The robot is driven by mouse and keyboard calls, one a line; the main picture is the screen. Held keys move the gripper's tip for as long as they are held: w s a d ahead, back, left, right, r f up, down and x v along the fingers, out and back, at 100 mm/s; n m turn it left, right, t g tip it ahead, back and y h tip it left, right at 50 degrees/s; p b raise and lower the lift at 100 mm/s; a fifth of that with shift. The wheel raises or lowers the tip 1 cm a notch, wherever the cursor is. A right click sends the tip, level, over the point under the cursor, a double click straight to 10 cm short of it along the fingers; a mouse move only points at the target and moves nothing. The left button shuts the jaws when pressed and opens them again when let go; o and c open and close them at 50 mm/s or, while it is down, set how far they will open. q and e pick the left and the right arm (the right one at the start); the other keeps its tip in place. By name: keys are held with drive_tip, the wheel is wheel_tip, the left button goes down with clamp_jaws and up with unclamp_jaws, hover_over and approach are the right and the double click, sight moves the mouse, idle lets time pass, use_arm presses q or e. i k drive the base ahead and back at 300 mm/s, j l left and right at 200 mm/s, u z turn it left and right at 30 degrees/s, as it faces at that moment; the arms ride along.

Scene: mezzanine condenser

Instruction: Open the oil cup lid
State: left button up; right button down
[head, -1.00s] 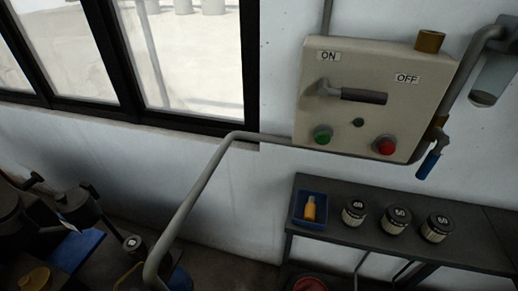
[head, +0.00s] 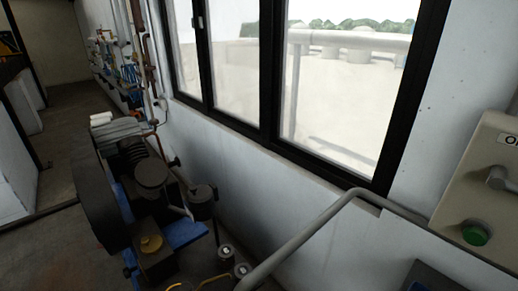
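A yellow-gold round cap (head: 151,244) sits on top of a dark box-shaped part of the machine at the lower left. It may be the oil cup lid, but I cannot tell for sure; it looks seated on the part. The dark machine (head: 128,180) has a large black wheel, a finned cylinder block and a blue base. Neither of my grippers shows in the head view.
A grey pipe (head: 300,235) runs up from the bottom middle towards the wall. A control box (head: 487,195) with a green button (head: 475,234) hangs at the right edge. Black-framed windows (head: 268,70) line the wall. Open floor (head: 62,150) lies left of the machine.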

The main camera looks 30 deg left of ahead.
sight(150, 244)
drive_tip(key=u, duration=1.95)
